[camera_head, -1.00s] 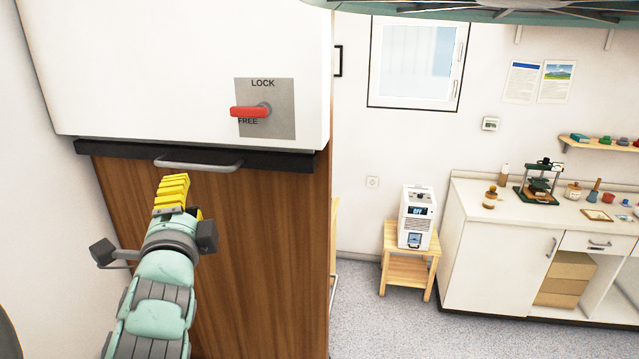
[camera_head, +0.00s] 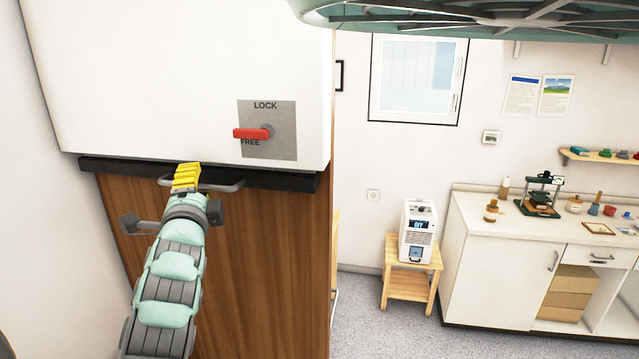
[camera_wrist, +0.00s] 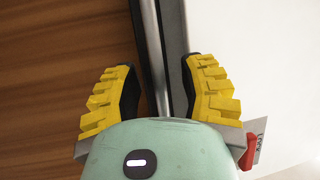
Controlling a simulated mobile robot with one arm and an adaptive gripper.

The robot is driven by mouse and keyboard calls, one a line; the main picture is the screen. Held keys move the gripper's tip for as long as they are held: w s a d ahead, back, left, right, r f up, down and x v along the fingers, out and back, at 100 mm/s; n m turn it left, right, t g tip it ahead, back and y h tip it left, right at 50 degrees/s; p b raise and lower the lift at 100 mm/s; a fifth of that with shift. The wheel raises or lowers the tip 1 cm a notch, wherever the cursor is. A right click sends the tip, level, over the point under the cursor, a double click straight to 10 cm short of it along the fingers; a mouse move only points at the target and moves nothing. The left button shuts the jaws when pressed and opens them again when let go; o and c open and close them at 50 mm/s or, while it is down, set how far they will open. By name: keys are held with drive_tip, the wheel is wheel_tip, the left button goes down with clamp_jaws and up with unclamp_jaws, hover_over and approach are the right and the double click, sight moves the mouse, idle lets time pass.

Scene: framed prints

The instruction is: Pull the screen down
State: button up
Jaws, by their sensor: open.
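The white screen (camera_head: 180,80) hangs in front of a brown wooden panel (camera_head: 265,260), with a dark bar (camera_head: 285,180) along its lower edge. A grey metal handle (camera_head: 228,187) sits on that bar. My gripper (camera_head: 187,177) is at the handle's left part and hides some of it. In the wrist view my yellow fingers (camera_wrist: 160,85) are open on either side of the handle (camera_wrist: 151,50), with gaps; I cannot tell whether either touches it.
A white wall stands close on the left. To the right, a white device (camera_head: 417,232) stands on a wooden stool (camera_head: 408,285), beside a white counter (camera_head: 490,260). A round green frame (camera_head: 480,15) hangs overhead. Grey floor lies clear between.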

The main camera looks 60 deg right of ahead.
drive_tip(key=shift+w+d, duration=0.1)
drive_tip(key=shift+d, duration=0.15)
drive_tip(key=shift+c, duration=0.3)
clamp_jaws()
drive_tip(key=shift+a, duration=0.1)
